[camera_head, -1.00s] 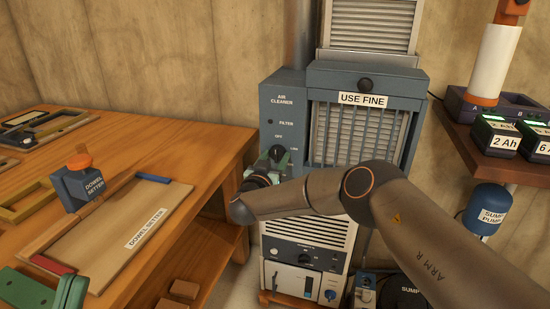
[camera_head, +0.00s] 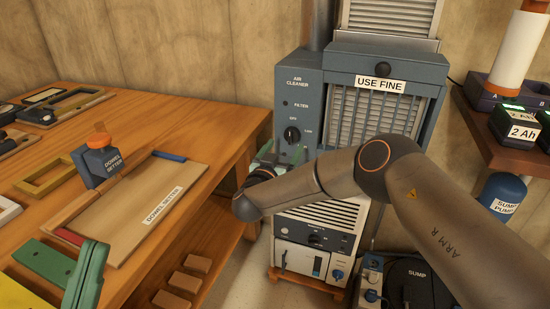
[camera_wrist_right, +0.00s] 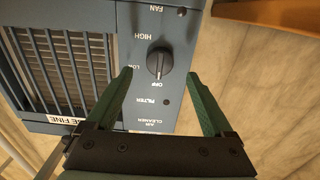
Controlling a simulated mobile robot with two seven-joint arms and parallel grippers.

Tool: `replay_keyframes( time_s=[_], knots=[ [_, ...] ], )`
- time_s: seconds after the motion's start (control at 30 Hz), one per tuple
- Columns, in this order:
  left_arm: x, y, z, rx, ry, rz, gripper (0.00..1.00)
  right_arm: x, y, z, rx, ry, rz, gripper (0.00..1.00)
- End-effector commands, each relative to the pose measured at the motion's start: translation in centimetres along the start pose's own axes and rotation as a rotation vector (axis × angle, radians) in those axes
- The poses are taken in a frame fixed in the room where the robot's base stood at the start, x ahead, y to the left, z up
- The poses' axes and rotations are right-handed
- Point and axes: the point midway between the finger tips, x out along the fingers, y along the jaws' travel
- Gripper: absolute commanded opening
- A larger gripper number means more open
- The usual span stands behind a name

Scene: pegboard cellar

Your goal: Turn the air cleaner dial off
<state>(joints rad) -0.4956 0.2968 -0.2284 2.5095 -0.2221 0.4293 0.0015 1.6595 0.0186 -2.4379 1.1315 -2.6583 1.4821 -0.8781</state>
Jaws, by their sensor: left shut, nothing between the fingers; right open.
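The air cleaner (camera_head: 299,83) stands against the wall, a blue-grey cabinet with a grille. Its black dial (camera_head: 291,135) is on the left front panel below the filter label. In the right wrist view the dial (camera_wrist_right: 160,62) appears upside down, with its ridge lined up toward OFF; LOW and HIGH lie round it. My right gripper (camera_head: 277,158) is open just below the dial in the head view. In the wrist view its green fingers lie either side of the dial's line of sight, apart from it. My left gripper (camera_head: 88,272) is shut and empty over the bench at lower left.
A wooden bench (camera_head: 215,135) with a dowel setter (camera_head: 97,165) and its board fills the left. A shelf with battery packs (camera_head: 515,128) is at right. A sump pump (camera_head: 500,190) hangs below it. My right forearm hides the cleaner's middle.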

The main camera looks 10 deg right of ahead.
Motion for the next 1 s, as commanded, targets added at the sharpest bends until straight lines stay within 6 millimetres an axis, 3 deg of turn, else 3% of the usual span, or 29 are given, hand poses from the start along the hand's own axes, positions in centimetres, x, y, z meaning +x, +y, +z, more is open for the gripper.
replay_keyframes(
  time_s=[0.2,0.4,1.0],
  knots=[
    [0.9,-0.8,-0.9,0.025,-0.001,-0.004,0.0,-4.8,-0.1,-0.3,-0.001,0.0,-0.003,0.86],
    [1.1,-0.9,-1.2,0.032,-0.001,-0.009,0.0,-7.2,0.0,-0.1,0.0,0.001,-0.001,0.86],
    [1.2,-1.1,-1.2,0.035,0.005,-0.012,0.0,-7.7,0.0,0.0,0.001,0.001,0.0,0.86]
  ],
)
